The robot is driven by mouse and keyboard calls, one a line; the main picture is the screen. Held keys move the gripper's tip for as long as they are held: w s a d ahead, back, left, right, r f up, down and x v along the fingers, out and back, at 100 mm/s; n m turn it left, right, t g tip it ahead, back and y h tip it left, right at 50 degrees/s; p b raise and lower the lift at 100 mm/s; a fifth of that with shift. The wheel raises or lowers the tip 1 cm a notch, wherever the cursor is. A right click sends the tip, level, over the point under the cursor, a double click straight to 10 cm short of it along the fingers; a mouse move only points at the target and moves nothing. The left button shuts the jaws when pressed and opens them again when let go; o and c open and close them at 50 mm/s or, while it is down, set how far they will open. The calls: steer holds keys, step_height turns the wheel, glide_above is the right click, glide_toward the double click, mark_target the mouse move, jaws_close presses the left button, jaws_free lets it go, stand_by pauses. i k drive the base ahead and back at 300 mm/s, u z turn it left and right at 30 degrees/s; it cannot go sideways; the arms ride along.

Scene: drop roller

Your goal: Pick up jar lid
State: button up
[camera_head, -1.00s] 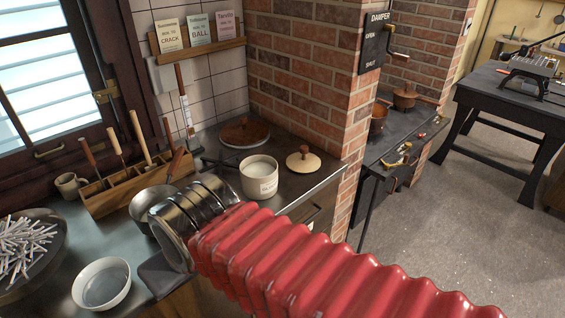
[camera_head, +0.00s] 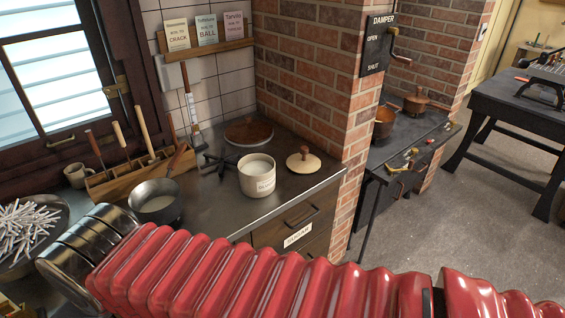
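The jar lid (camera_head: 304,162), a round cream disc with a brown wooden knob, lies knob up on the dark counter. It is just right of the open cream jar (camera_head: 258,178), apart from it. The jar stands upright, has a label on its front and holds something pale. My red ribbed arm crosses the bottom of the view, in front of and below the jar and lid. Its metal wrist is at the lower left, well away from the lid. My gripper's fingers do not show.
A dark bowl (camera_head: 156,203) and a wooden tool rack (camera_head: 125,178) stand left of the jar. A round wooden lid (camera_head: 248,133) and a black trivet-like piece (camera_head: 220,163) lie behind it. A brick pillar (camera_head: 357,150) rises right of the lid.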

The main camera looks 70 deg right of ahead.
mark_target(303, 161)
steer(key=u, duration=1.25)
steer(key=k, duration=1.95)
steer(key=z, duration=1.65)
